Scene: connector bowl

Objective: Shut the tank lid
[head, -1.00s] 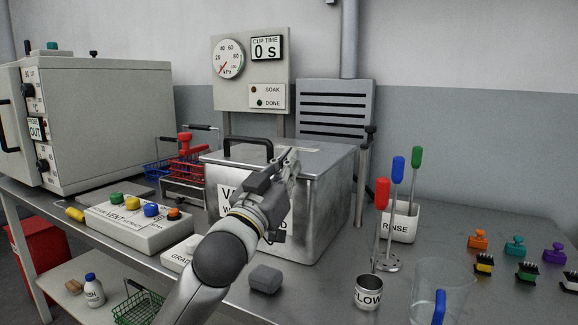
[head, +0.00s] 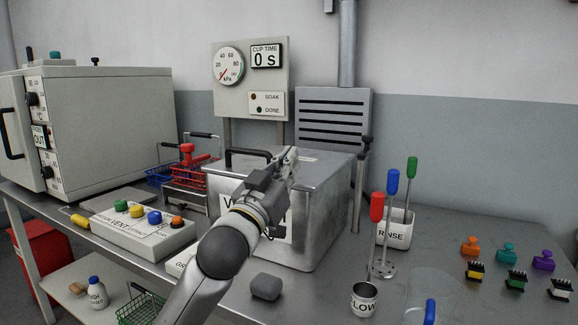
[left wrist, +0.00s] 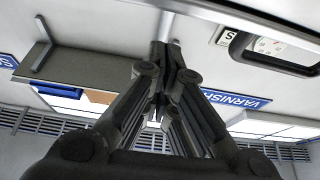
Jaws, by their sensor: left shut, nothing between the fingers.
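The metal tank (head: 318,225) stands at the middle of the bench, with a white label on its front partly hidden by my left arm. Its lid (head: 325,170) looks flat on top of the tank. I cannot tell whether a small gap is left at the rim. A black handle (head: 248,152) stands on the lid's left side; a dark handle also shows in the left wrist view (left wrist: 275,68). My left gripper (head: 290,158) is over the lid, right of the handle, shut and empty. Its shut fingers show in the left wrist view (left wrist: 160,60). I cannot tell whether they touch the lid.
A black-topped post (head: 362,180) stands right of the tank. A button box (head: 140,235) and a grey block (head: 266,282) sit in front.

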